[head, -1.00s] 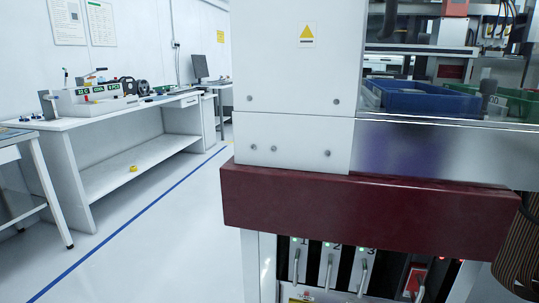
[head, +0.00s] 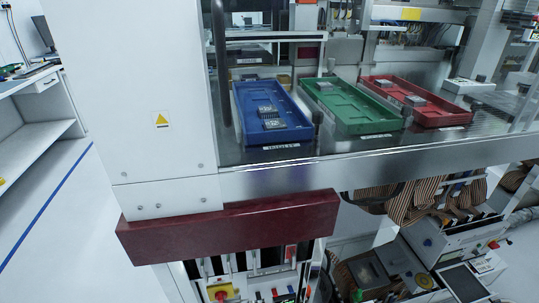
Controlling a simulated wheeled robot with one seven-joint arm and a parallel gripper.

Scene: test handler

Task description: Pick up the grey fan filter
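I cannot make out a grey fan filter in the head view. Small grey square parts lie in the blue tray (head: 243,103), and their details are too small to name. The green tray (head: 347,121) and the red tray (head: 447,117) hold small grey parts too. My gripper does not show in this view.
A white cabinet panel (head: 135,80) with a yellow warning label stands at left, above a dark red bumper block (head: 230,225). A metal ledge (head: 380,160) runs along the trays' front. Open floor (head: 75,235) with a blue line lies at left, beside a white workbench (head: 42,110).

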